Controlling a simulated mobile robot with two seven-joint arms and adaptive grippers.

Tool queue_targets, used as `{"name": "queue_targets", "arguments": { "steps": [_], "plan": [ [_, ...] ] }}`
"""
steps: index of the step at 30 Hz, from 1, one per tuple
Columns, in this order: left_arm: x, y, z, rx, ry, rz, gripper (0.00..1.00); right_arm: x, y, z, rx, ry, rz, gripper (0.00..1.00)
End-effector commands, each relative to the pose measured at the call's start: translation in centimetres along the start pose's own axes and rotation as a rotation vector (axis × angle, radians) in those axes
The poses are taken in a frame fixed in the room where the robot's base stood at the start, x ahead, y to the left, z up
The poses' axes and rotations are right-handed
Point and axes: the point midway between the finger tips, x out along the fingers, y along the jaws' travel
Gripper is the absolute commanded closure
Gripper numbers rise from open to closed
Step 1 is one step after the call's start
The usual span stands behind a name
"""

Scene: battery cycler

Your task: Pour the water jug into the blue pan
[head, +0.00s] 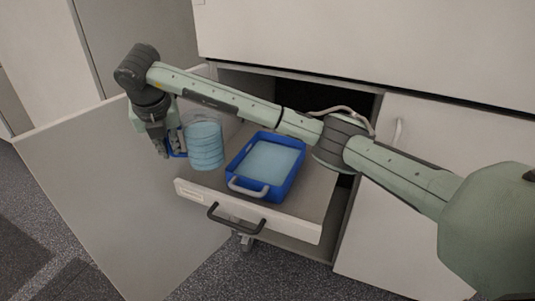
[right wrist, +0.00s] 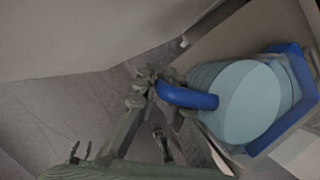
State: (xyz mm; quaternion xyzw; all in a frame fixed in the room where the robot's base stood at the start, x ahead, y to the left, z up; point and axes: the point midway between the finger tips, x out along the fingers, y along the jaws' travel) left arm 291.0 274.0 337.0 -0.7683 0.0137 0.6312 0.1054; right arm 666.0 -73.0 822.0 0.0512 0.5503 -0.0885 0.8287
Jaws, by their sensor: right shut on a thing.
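The clear water jug (head: 204,146) has a blue handle (right wrist: 187,95) and holds light-blue water. It looks about upright in the head view, just left of the blue pan. My right gripper (head: 167,146) is shut on the handle, at the jug's left side. Whether the jug's base touches the drawer I cannot tell. The blue pan (head: 277,190) lies in the pulled-out drawer and has a light-blue surface inside. In the right wrist view, the jug (right wrist: 246,102) partly hides the pan (right wrist: 298,70). My left gripper is not in view.
The drawer (head: 245,210) is pulled out of a pale cabinet and has a dark front handle (head: 235,219). An open cabinet door (head: 110,190) stands at its left. My right arm passes above the drawer. Carpeted floor (head: 300,280) lies in front.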

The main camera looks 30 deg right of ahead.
Motion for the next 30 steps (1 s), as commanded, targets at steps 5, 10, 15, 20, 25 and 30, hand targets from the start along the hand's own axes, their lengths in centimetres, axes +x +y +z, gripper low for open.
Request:
{"name": "queue_targets", "arguments": {
  "steps": [5,10,15,20,25,30],
  "plan": [
    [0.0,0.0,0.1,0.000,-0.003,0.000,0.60,-0.4,-0.2,0.2,0.019,-0.004,0.021,1.00],
    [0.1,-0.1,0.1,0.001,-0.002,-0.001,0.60,-1.1,-0.5,0.5,0.049,-0.006,0.076,1.00],
    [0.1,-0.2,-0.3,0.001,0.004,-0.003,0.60,-2.0,-1.0,0.9,0.083,-0.007,0.155,1.00],
    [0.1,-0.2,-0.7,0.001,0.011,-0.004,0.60,-2.7,-1.6,1.2,0.116,-0.007,0.228,1.00],
    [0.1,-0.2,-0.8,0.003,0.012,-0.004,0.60,-3.5,-2.2,1.5,0.150,-0.007,0.305,1.00],
    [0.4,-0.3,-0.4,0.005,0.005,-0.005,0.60,-4.1,-2.8,1.8,0.174,-0.007,0.367,1.00]
  ]
}}
